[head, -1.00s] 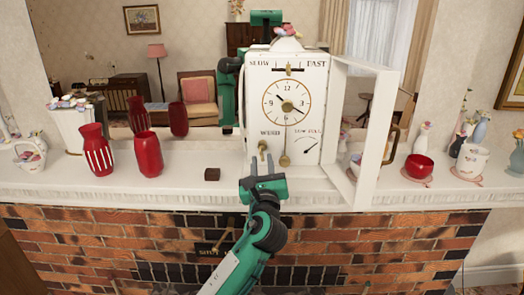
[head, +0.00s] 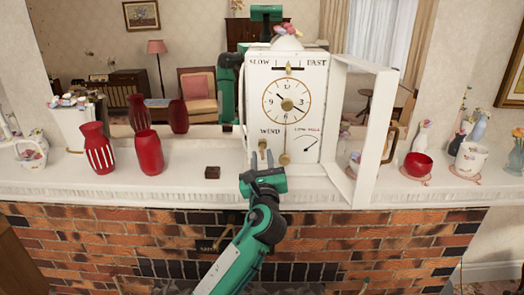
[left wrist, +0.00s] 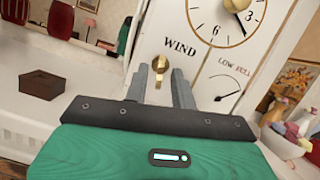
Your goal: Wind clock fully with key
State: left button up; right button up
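The white clock (head: 313,95) stands upright on the mantel, its dial and SLOW–FAST slider facing me and its framed door (head: 357,135) swung open to the right. The brass key (left wrist: 160,66) stands at the WIND spot; it also shows in the head view (head: 262,146). My left gripper (left wrist: 161,82) is in front of the key, fingers parted with the key between them, and I see a gap at the sides. A brass pendulum bob (head: 285,159) hangs below the dial. My right gripper is not visible.
A small brown box (head: 212,172) and red vases (head: 149,153) stand on the mantel (head: 190,188) to the left. A red bowl (head: 417,165) and a white pot (head: 470,158) are right of the open door. A mirror behind reflects the room.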

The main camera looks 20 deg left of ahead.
pick_arm(q)
jog(key=shift+p, duration=0.3)
dwell(0.5)
grip_shut()
